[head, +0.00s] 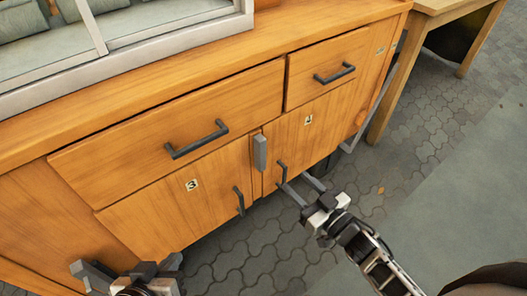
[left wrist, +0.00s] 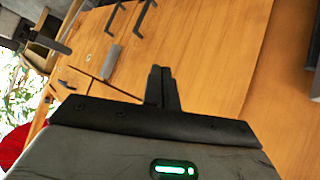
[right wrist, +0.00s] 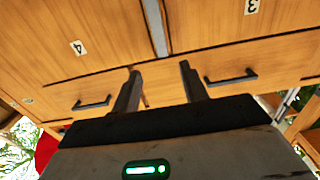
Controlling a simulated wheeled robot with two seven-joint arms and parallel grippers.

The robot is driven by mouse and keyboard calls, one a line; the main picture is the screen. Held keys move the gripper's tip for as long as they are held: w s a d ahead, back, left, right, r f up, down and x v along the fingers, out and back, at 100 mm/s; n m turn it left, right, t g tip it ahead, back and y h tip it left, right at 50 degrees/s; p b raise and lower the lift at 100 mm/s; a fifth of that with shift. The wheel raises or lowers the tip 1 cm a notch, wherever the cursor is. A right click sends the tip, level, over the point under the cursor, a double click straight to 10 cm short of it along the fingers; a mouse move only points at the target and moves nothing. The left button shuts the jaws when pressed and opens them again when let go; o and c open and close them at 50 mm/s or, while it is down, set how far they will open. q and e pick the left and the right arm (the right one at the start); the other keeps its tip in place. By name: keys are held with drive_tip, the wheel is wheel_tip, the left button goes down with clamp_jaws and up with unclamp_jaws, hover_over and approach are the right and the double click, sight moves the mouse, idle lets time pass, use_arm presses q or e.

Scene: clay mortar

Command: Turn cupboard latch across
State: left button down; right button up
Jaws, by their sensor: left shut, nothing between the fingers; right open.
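The cupboard latch (head: 260,152) is a short grey bar. It stands upright over the seam between the door marked 3 (head: 160,207) and the door marked 4 (head: 320,125). It also shows in the left wrist view (left wrist: 111,62) and, partly, at the top of the right wrist view (right wrist: 159,35). My right gripper (head: 302,188) is open and empty, below and to the right of the latch, near the door 4 handle (head: 282,173). My left gripper (left wrist: 161,75) is shut and empty, away from the latch; it is partly cut off at the head view's lower left.
Two drawers with dark handles (head: 196,139) (head: 335,73) sit above the doors. The door 3 handle (head: 239,201) is below the latch. A wooden table (head: 440,8) stands at the right. The paved floor (head: 395,160) before the cupboard is clear.

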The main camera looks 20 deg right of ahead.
sight(263, 150)
drive_tip(key=b+x, duration=0.2)
drive_tip(key=x, duration=1.1)
drive_tip(key=shift+f+b, duration=0.1)
drive_tip(key=shift+b, duration=0.2)
drive_tip(key=shift+w+a, duration=0.2)
drive_tip(key=shift+w, duration=0.3)
use_arm(q)
drive_tip(key=shift+w+d+r+t+h, duration=0.25)
drive_tip(key=shift+d+r+t+h, duration=0.15)
drive_tip(key=shift+d+r+t, duration=0.15)
drive_tip(key=shift+a, duration=0.15)
use_arm(e)
clamp_jaws()
